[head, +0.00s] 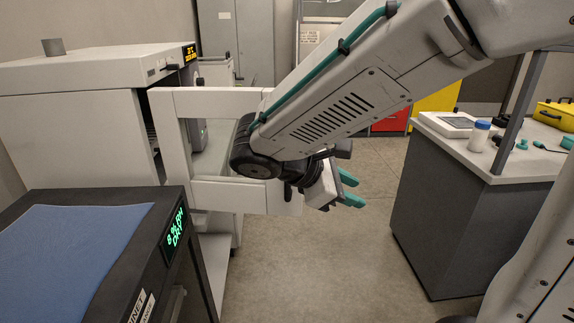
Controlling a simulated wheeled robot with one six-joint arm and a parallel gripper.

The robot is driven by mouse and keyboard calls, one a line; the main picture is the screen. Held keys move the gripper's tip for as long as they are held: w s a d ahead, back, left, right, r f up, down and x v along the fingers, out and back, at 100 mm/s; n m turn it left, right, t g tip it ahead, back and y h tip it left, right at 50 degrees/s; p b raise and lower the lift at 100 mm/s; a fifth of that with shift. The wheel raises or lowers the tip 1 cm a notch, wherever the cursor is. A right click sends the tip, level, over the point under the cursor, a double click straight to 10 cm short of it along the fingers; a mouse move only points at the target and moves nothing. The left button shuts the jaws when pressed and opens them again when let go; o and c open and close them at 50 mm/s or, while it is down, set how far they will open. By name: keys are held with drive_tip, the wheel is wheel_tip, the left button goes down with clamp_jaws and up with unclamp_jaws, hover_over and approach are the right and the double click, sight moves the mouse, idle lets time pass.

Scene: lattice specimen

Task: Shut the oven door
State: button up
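The white oven (70,125) stands at the left of the head view, with a small display at its upper right corner. Its door (240,195), a pale frame with a window opening, stands open and sticks out toward the right. My gripper (350,190) is to the right of the door, with its two green fingers apart and nothing visible between them. My arm covers the door's upper right part, so whether the arm touches the door cannot be told. The door's handle cannot be made out.
A dark bench (30,200) with a blue mat (70,250) and a green-lit display is at the lower left. A grey cabinet (440,215) with a white top (515,165) carrying a bottle (479,137) stands at the right. Floor (310,265) between them is clear.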

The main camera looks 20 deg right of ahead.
drive_tip(key=w+a+f+n+t+h, duration=0.2)
drive_tip(key=w+a+n+t+h, duration=0.3)
drive_tip(key=w+a+n+t, duration=0.55)
drive_tip(key=shift+n+g, duration=0.35)
drive_tip(key=shift+g, duration=0.5)
drive_tip(key=w+d, duration=0.1)
drive_tip(key=w, duration=0.1)
drive_tip(key=w+d, duration=0.3)
drive_tip(key=w, duration=0.1)
drive_tip(key=shift+w+d+r, duration=0.1)
drive_tip(key=shift+d, duration=0.15)
clamp_jaws()
